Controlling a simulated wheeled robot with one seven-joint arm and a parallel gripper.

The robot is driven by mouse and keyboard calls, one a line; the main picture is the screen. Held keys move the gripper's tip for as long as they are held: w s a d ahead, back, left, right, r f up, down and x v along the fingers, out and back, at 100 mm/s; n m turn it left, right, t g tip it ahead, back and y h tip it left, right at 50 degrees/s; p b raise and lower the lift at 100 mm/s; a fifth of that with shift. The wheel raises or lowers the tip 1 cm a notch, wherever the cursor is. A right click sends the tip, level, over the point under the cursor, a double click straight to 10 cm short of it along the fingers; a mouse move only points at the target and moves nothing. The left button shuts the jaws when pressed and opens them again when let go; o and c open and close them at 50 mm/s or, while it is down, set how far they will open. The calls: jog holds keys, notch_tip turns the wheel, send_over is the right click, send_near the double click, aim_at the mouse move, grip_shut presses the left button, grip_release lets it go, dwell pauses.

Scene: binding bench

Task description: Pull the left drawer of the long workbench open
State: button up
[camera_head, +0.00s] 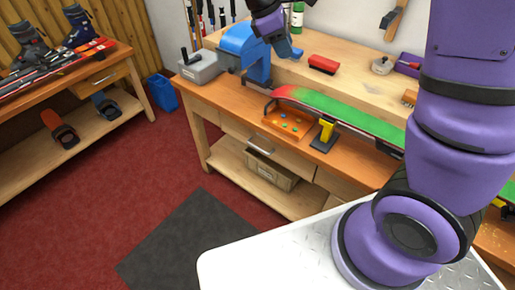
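The long workbench (210,97) has an orange-brown top and pale wood legs. Its left drawer (236,131) is a pale front under the top and looks shut. A silver bar handle (261,145) sits on that front. My gripper (289,52) is at the top of the view, above the back of the bench near the blue vise. It is well above and apart from the drawer handle. Its fingers are small and partly merge with the vise behind, so I cannot tell whether they are open or shut.
On the bench are a blue vise (236,40), a grey box (199,68), an orange tray (287,126) and a green-red board (345,115). A crate (270,172) sits on the lower shelf. A dark mat (190,240) lies on clear red floor before the bench.

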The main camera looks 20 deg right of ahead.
jog(key=w+a+f+n+h, duration=0.3)
jog(key=f+n, duration=0.1)
jog(key=f, duration=0.4)
jog(key=w+a+f+n+h, duration=0.2)
jog(key=w+f+n, duration=0.15)
jog(key=f, duration=0.55)
jog(key=w+a+f+n+h, duration=0.3)
jog(key=f+n, duration=0.2)
jog(key=f, duration=0.3)
jog(key=n+t+h, duration=0.3)
jog(key=n+t, duration=1)
jog(key=n, duration=0.4)
send_near(258, 148)
jog(key=x, duration=1)
jog(key=shift+w+f, duration=0.25)
grip_shut()
